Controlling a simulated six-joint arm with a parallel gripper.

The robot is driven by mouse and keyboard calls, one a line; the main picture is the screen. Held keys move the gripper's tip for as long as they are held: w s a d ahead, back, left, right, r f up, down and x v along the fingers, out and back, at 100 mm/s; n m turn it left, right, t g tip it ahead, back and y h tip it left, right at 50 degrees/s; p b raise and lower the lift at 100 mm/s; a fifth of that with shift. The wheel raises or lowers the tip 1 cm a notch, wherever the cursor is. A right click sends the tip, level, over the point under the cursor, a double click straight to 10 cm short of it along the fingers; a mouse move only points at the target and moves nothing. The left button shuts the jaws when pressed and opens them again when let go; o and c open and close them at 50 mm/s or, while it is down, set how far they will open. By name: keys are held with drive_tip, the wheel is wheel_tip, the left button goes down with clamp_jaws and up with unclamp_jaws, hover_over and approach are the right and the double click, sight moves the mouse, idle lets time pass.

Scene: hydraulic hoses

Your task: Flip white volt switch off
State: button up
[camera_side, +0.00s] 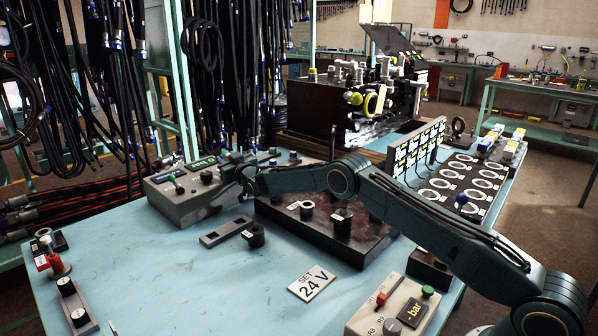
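A grey control box (190,187) stands at the back left of the blue table. Its top carries a green-lit display (203,162), a small lever with a green tip (176,184) and a black knob (206,177). I cannot make out a white switch on it, nor its position. My gripper (240,176) is at the right end of the box, low over it. Its fingers are small and dark here, so I cannot tell whether they are open, or touching anything. A white card reading "SET 24 V" (312,283) lies on the table.
A dark block with black cylinders (325,225) sits under my arm. A beige box with red and green buttons (393,307) is at the front right. A red-handled part (55,262) stands at the left edge. The table's front middle is mostly clear.

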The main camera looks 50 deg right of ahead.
drive_tip(key=shift+s, duration=0.1)
drive_tip(key=s+a, duration=0.2)
drive_tip(key=s, duration=1.1)
drive_tip(key=shift+a, duration=0.35)
idle(0.3)
drive_tip(key=shift+s+f, duration=0.1)
drive_tip(key=shift+o, duration=0.8)
wheel_tip(320, 180, up, 7)
drive_tip(key=shift+s+a+f+m, duration=0.1)
drive_tip(key=shift+s+f+m, duration=0.25)
drive_tip(key=shift+f, duration=0.5)
drive_tip(key=shift+s+a+f+m, duration=0.1)
drive_tip(key=shift+s+f+m, duration=0.25)
drive_tip(key=shift+f, duration=0.5)
drive_tip(key=shift+s+f+m, duration=0.2)
drive_tip(key=shift+f+m, duration=0.2)
drive_tip(key=shift+f, duration=0.45)
drive_tip(key=shift+w, duration=0.2)
drive_tip(key=shift+w+d, duration=0.45)
drive_tip(key=shift+w, duration=1.7)
drive_tip(key=shift+w+d, duration=0.4)
drive_tip(key=shift+w, duration=1.8)
drive_tip(key=shift+w+d, duration=0.45)
drive_tip(key=shift+w, duration=1.7)
